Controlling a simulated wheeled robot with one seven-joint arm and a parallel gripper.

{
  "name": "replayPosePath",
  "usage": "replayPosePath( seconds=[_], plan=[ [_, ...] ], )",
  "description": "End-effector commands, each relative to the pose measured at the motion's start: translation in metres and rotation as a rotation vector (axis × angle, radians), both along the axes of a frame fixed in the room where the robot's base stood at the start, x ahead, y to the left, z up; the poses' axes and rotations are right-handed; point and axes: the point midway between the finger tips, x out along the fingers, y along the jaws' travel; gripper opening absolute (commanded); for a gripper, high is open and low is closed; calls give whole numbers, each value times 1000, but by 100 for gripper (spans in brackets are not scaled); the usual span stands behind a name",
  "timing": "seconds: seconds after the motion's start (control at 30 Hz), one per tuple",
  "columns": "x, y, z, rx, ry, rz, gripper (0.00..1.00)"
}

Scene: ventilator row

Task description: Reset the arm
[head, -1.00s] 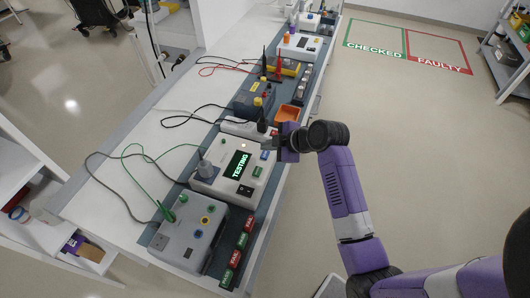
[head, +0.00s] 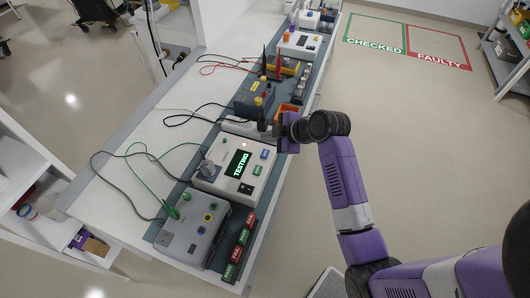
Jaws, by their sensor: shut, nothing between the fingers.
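My gripper (head: 268,131) is at the end of my purple arm, over the right part of the bench in the head view. It is shut and empty. It hangs just beyond the white tester (head: 233,170), whose screen reads TESTING in green. I cannot tell whether the fingertips touch anything there. My wrist hides part of the bench edge and part of an orange bin (head: 288,110) behind it.
A grey box with coloured sockets (head: 193,235) and several PASS and FAIL blocks (head: 239,245) sit nearest on the bench (head: 140,140). Cables trail across its left side. Floor frames marked CHECKED (head: 374,48) and FAULTY (head: 438,62) are empty.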

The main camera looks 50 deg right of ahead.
Motion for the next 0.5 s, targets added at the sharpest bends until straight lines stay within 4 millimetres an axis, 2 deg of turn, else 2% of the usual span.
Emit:
replayPosePath(
  seconds=[0.37, 0.5],
  plan=[
    [0, 0, 0, 1, 0, -1, 0],
    [3, -4, 3, 37, -18, -56, 0]
  ],
)
